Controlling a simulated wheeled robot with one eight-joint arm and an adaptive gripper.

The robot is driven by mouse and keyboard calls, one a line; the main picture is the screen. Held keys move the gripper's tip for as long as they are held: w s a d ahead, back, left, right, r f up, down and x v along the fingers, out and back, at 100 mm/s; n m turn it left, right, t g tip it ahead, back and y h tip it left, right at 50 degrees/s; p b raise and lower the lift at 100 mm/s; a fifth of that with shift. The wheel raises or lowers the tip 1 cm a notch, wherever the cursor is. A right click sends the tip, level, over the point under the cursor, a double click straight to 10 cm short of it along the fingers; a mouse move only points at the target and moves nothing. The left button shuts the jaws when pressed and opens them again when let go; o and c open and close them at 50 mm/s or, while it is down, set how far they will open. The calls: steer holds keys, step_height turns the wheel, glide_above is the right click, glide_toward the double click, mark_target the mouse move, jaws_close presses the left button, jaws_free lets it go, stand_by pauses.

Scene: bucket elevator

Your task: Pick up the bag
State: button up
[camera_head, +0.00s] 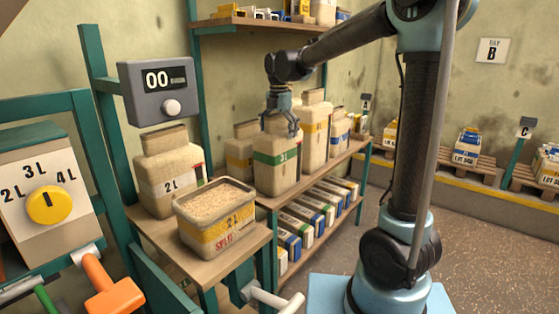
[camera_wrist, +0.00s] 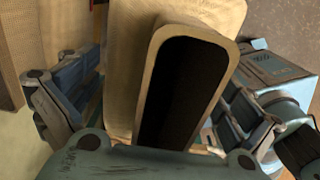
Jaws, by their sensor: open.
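The tan bag with a green 3L band (camera_head: 277,172) stands upright on the wooden shelf. My gripper (camera_head: 281,128) is right over its top, pointing down. In the wrist view, the bag's raised neck (camera_wrist: 150,85) with a dark opening lies between my open fingers (camera_wrist: 165,95), one on each side. I cannot tell whether the fingers touch it. Other bags are a 2L bag (camera_head: 168,178) on the left stand, a tall yellow-banded bag (camera_head: 315,140) close to the right, and one (camera_head: 239,157) behind to the left.
An open tub of grain (camera_head: 215,220) stands on the left stand in front of the 2L bag. A display box reading 00 (camera_head: 158,90) and a yellow dial (camera_head: 47,205) are at left. Boxes fill the lower shelf (camera_head: 310,215). An upper shelf (camera_head: 255,22) is above my gripper.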

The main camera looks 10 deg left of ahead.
steer(key=shift+f, duration=0.45)
steer(key=c, duration=1.2)
